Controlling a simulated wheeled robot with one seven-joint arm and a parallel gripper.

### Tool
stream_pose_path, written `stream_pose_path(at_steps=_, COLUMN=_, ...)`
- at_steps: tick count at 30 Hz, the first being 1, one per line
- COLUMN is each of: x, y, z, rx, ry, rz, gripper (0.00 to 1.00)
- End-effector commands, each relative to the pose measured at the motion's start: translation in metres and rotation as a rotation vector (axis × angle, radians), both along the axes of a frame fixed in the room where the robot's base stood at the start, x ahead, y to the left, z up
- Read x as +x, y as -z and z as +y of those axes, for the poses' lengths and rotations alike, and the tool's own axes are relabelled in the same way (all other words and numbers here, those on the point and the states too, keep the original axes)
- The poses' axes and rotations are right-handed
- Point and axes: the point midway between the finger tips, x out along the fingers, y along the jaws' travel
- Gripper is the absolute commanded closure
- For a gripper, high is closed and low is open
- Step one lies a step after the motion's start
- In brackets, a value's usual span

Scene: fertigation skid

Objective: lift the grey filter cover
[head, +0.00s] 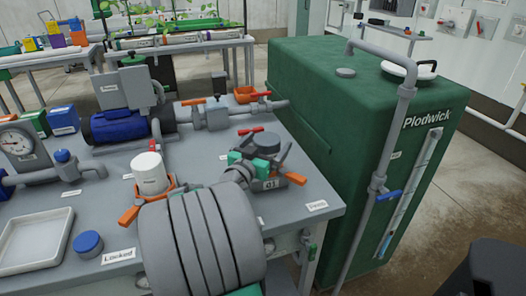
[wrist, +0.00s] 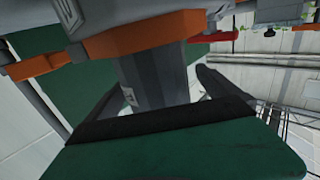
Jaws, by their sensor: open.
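The grey filter cover (head: 266,138) stands on a filter on the bench, beside the label "C1". It shows as a grey faceted body (wrist: 158,78) with an orange collar (wrist: 150,38) in the wrist view. My gripper (head: 262,156), green with dark fingers, is at the cover and partly hides it in the head view. In the wrist view my gripper (wrist: 158,92) is open, with one dark finger on either side of the grey body. I cannot tell whether the fingers touch it.
A white filter cup (head: 150,173) with orange levers stands to the left. A large green tank (head: 320,90) stands right of the bench. A white tray (head: 35,241) and blue cap (head: 88,243) lie front left.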

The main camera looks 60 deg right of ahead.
Motion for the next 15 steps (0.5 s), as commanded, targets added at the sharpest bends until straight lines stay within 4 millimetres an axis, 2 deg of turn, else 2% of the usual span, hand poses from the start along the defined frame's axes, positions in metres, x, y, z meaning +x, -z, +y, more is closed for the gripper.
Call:
stream_pose_path(at_steps=3, x=0.000, y=0.000, z=-0.016, rx=0.001, ry=0.000, rz=0.000, gripper=0.01)
stream_pose_path(at_steps=10, x=0.002, y=0.000, z=-0.018, rx=0.001, ry=-0.004, rz=0.000, gripper=0.01)
stream_pose_path(at_steps=15, x=0.002, y=0.000, z=-0.018, rx=0.001, ry=-0.005, rz=0.000, gripper=0.14)
